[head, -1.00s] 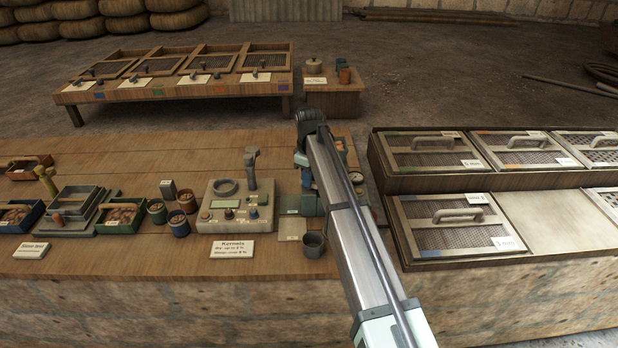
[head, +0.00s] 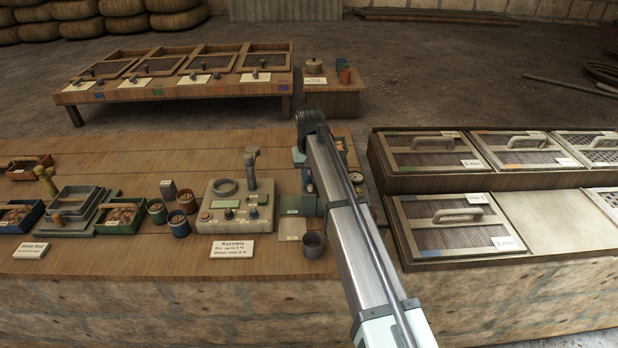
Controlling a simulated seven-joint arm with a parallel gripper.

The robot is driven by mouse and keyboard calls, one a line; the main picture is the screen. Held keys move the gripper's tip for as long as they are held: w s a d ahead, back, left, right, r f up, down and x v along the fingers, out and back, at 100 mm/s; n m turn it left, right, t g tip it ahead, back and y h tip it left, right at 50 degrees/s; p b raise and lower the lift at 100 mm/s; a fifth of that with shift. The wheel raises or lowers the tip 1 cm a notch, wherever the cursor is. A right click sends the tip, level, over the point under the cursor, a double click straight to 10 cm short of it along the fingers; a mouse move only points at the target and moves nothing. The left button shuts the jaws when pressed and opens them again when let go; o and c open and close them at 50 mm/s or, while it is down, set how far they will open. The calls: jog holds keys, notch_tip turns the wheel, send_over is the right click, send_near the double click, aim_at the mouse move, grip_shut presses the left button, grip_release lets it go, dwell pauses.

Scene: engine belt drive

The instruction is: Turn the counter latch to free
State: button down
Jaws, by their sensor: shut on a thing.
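My arm's long grey link (head: 350,220) crosses the right part of the wooden bench and bends down at its far end. The fingers of my gripper are hidden behind this link, so what they hold does not show. A bench unit with a dull green part (head: 290,204) stands beside the link, mostly covered by it. A round dial (head: 356,178) shows just right of the link. The counter latch cannot be made out, and its position cannot be told.
Left of my arm stands a pale box with knobs and a small display (head: 238,206). Framed sieves with handles (head: 458,226) fill the right side. Small pots (head: 179,223) and trays stand farther left.

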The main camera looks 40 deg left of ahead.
aim_at(309, 180)
jog(key=shift+m, duration=0.7)
jog(key=c, duration=1.1)
grip_release()
jog(key=shift+o, duration=0.2)
notch_tip(309, 180, up, 14)
jog(key=shift+f, duration=0.1)
